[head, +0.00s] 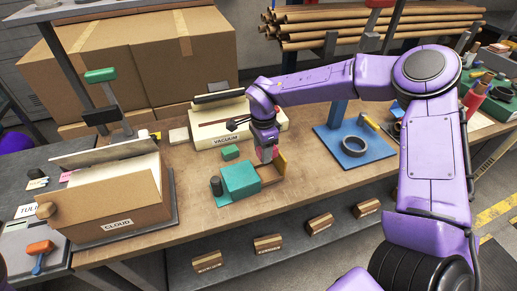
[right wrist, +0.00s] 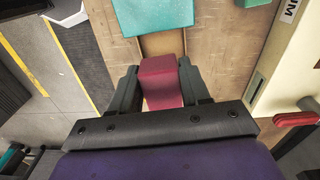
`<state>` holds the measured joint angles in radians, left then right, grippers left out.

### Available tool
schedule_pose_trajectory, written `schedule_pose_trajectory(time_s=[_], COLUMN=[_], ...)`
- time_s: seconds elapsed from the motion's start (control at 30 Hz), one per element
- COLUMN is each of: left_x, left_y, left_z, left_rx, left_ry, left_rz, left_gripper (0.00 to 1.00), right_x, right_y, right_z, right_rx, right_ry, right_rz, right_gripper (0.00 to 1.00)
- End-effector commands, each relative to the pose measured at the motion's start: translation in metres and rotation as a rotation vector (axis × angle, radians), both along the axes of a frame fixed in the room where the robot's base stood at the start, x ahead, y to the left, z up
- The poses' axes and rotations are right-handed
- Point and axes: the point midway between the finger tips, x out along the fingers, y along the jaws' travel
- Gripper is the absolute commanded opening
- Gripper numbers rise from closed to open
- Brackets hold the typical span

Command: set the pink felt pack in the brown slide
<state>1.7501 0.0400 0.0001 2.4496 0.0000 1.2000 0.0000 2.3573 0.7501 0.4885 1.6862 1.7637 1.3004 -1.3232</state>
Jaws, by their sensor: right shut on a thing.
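The pink felt pack (right wrist: 162,82) is gripped between the fingers of my right gripper (right wrist: 160,92). In the head view the pack (head: 267,155) shows only in part below the purple wrist. The brown slide (head: 270,174) is a small wooden channel with a raised end plate, attached beside a teal block (head: 240,178). In the right wrist view the slide (right wrist: 160,45) runs from the teal block toward and beneath the pack. The pack is lined up over the slide; I cannot tell whether it touches its floor. My left gripper is not in view.
A cardboard box labelled CLOUD (head: 118,205) stands left, and a cream box labelled VACUUM (head: 215,130) stands behind. A small green block (head: 230,152) and a black cylinder (head: 216,186) sit near the teal block. A blue stand with a tape ring (head: 354,146) is right. Bench front is clear.

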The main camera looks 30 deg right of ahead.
Motion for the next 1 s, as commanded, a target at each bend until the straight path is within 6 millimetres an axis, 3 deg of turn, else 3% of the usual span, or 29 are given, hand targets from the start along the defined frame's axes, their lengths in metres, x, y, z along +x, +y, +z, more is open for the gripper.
schedule_pose_trajectory(time_s=[0.13, 0.57, 1.0], left_x=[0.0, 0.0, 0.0], left_y=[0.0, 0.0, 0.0], left_z=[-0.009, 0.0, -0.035], left_rx=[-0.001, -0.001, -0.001], left_ry=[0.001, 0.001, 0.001], left_rz=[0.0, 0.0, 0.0], left_gripper=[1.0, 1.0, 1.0], right_x=[-0.003, -0.007, -0.006], right_y=[-0.004, -0.009, -0.007], right_z=[-0.013, -0.01, -0.073], right_rx=[0.001, 0.002, 0.0], right_ry=[-0.001, 0.0, -0.001], right_rz=[-0.009, -0.021, -0.017], right_gripper=[0.04, 0.04, 0.04])
